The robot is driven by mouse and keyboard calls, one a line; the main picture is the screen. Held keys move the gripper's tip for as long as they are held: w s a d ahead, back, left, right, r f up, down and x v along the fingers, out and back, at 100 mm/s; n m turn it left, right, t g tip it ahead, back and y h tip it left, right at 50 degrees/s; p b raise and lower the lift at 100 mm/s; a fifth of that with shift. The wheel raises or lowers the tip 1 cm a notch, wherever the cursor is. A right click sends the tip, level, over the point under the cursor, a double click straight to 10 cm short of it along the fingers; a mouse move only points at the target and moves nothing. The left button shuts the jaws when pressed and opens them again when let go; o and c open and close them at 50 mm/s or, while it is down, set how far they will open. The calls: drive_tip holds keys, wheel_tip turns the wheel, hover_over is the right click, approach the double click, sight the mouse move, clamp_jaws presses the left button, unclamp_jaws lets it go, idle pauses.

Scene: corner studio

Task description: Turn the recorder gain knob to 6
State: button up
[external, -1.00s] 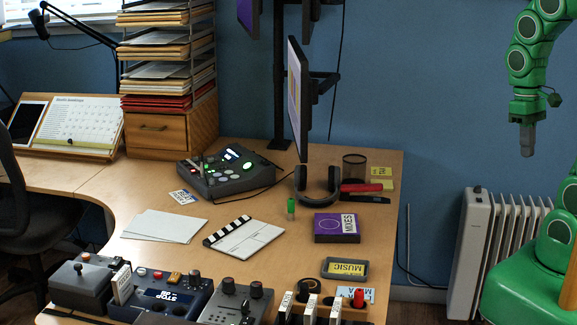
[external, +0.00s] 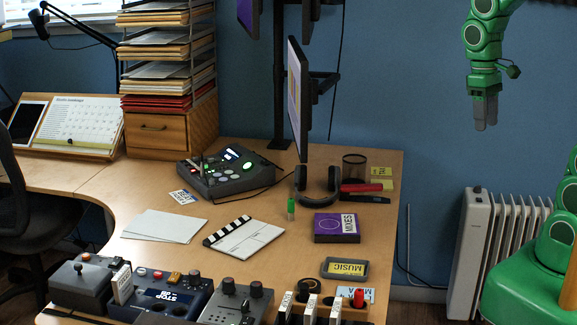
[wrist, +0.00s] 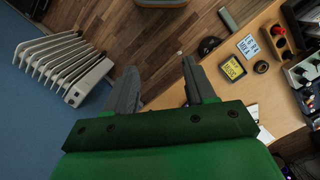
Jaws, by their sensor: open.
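My gripper (external: 486,127) hangs in the air at the upper right of the external view, right of the desk and well apart from it. In the wrist view my gripper (wrist: 160,85) has its two grey fingers spread with nothing between them. Several control devices line the desk's front edge. One grey box (external: 236,303) has two dark round knobs on top. Left of it is a dark blue box with a screen and a STOP label (external: 170,297). A console with lit buttons (external: 232,172) stands further back. I cannot tell which one is the recorder, nor read any knob setting.
The desk (external: 195,250) also carries a clapperboard (external: 243,238), a purple MIXES box (external: 337,227), headphones (external: 318,186), and a yellow MUSIC cassette (external: 345,268). A monitor (external: 298,98) rises at the back. A white radiator (external: 478,250) stands right of the desk.

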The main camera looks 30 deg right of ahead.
drive_tip(key=w+a+n, duration=0.3)
drive_tip(key=w+a, duration=0.6)
drive_tip(key=w, duration=0.3)
drive_tip(key=w+a+n, duration=0.3)
drive_tip(key=w+a, duration=0.6)
drive_tip(key=w, duration=0.4)
drive_tip(key=w+a+f+n+t, duration=0.1)
drive_tip(key=w+a+f, duration=0.15)
drive_tip(key=a, duration=0.35)
drive_tip(key=w+a+f+n, duration=0.1)
drive_tip(key=w+a+n, duration=0.15)
drive_tip(key=a, duration=0.35)
drive_tip(key=n, duration=0.8)
hover_over(198, 268)
drive_tip(key=f, duration=1.3)
drive_tip(key=w+f, duration=0.1)
drive_tip(key=f, duration=0.6)
drive_tip(key=shift+d, duration=0.35)
drive_tip(key=shift+s+a+f, duration=0.25)
drive_tip(key=shift+s+a, duration=0.15)
drive_tip(key=shift+a, duration=0.05)
drive_tip(key=shift+s+f, duration=0.1)
drive_tip(key=shift+f, duration=3.75)
